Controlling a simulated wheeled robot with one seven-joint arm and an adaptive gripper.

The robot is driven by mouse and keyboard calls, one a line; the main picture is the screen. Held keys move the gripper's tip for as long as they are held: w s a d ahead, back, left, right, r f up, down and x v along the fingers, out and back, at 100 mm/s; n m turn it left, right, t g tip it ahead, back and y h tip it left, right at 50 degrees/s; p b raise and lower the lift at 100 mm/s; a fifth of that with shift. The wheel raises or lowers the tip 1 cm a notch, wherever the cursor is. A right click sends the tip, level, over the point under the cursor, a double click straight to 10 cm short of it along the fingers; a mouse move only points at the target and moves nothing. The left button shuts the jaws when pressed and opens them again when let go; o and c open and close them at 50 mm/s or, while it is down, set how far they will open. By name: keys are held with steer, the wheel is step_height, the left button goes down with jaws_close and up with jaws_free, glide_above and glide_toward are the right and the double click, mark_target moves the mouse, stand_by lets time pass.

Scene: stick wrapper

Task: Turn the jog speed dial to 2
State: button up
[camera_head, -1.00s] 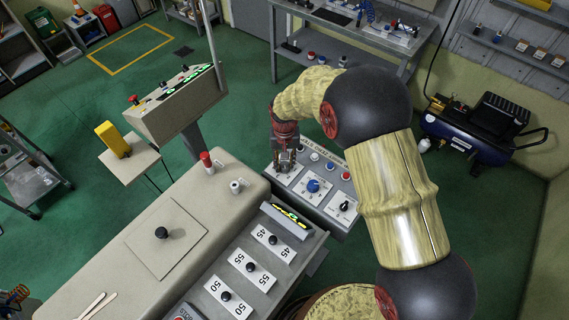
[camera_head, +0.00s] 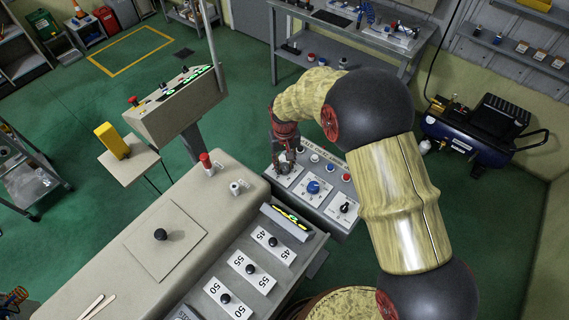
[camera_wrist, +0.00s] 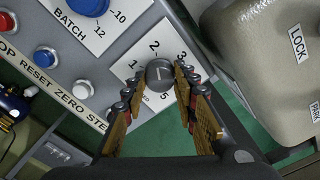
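The jog speed dial (camera_wrist: 160,74) is a dark grey round knob on a white plate marked 1, 2, 3 and 5 in the wrist view. A faint light line on its top appears to point roughly toward the 2, but its exact aim is hard to read. My gripper (camera_wrist: 160,76) is over the plate, with one finger on each side of the knob. A narrow gap seems to show beside the knob; contact is unclear. The right finger covers part of the scale. In the head view my gripper (camera_head: 285,160) hides the knob above its white plate (camera_head: 288,180).
The blue batch dial (camera_head: 313,187) and a black knob (camera_head: 344,207) share the panel. Blue, white and red buttons run along its back. A beige machine body (camera_wrist: 265,60) with a lock label rises close to the right in the wrist view.

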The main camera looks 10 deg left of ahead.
mark_target(284, 166)
steer(key=o, duration=0.4)
step_height(284, 166, up, 12)
stand_by(0.7)
stand_by(0.4)
